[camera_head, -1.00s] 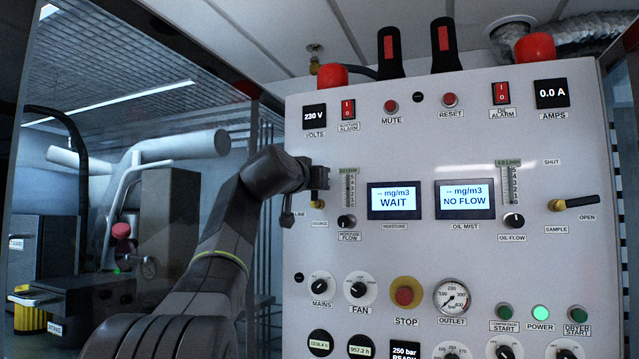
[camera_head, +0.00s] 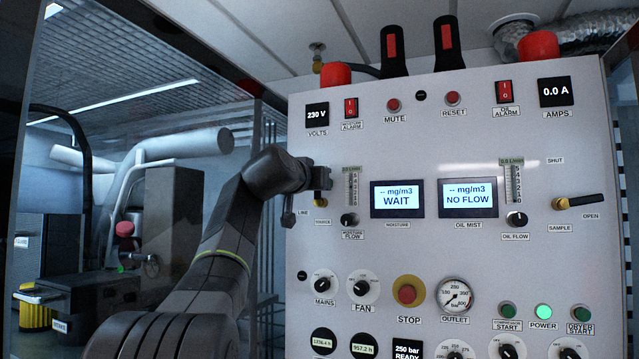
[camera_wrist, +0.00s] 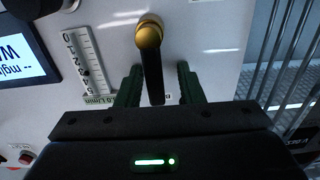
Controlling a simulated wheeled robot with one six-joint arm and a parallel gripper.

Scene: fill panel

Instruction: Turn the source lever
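The source lever has a brass hub (camera_head: 321,201) on the left side of the panel, by the LINE and SOURCE labels. My gripper (camera_head: 318,179) is at the lever, and in the camera_head view it hides most of the handle. In the wrist view the brass hub (camera_wrist: 149,34) and black handle (camera_wrist: 153,78) show clearly. The handle lies between the two dark fingers of my gripper (camera_wrist: 158,88), with a gap on each side. The gripper is open around the handle and not closed on it.
The moisture flow gauge (camera_head: 351,186) and its knob (camera_head: 349,219) sit just right of the lever. A second lever, the sample lever (camera_head: 579,202), is at the far right. A red stop button (camera_head: 407,294) is lower down. Metal bars (camera_wrist: 290,60) stand beside the panel edge.

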